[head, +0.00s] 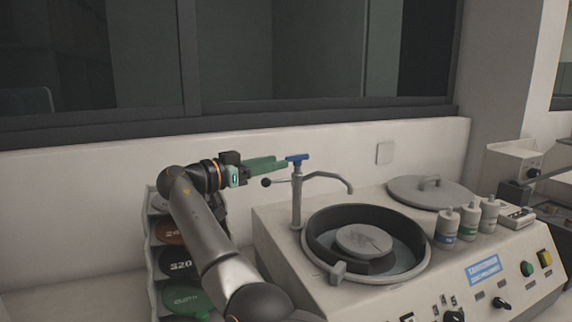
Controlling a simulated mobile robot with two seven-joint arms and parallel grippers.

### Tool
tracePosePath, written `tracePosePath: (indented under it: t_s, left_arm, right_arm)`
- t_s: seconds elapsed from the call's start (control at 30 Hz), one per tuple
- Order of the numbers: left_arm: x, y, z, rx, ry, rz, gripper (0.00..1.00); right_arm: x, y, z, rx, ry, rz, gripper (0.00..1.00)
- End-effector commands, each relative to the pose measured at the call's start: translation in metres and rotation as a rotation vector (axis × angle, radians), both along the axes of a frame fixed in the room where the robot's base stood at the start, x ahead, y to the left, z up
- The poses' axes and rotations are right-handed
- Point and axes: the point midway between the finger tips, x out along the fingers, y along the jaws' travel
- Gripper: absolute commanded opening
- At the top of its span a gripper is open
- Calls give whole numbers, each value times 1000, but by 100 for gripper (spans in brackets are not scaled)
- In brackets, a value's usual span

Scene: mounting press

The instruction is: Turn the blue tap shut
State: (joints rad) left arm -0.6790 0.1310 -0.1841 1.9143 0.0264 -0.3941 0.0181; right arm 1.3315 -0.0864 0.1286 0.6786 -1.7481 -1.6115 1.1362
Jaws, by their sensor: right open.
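My right gripper (281,165) has green fingers and is open. It reaches in from the left at the handle's height, with its fingertips at or just beside the handle's left end. I cannot tell whether they touch it or stand around it. My left gripper is not in view.
A black-ball lever (266,182) sticks out left of the pipe, just below my fingers. The machine bowl (313,236), a round lid (432,190) and several white bottles (447,230) stand to the right. A rack of labelled discs (152,262) is behind my arm.

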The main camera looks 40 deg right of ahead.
Motion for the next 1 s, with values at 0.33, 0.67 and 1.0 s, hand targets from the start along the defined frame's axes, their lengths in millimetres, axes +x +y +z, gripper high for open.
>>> tracePosePath:
  t_s: [0.33,0.67,1.0]
  left_arm:
    - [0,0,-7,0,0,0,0]
    - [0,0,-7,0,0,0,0]
    - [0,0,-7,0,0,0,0]
  right_arm:
    - [4,62,0,2,2,1,44]
    - [4,71,-1,2,1,-1,44]
    - [4,71,-1,2,1,-1,44]
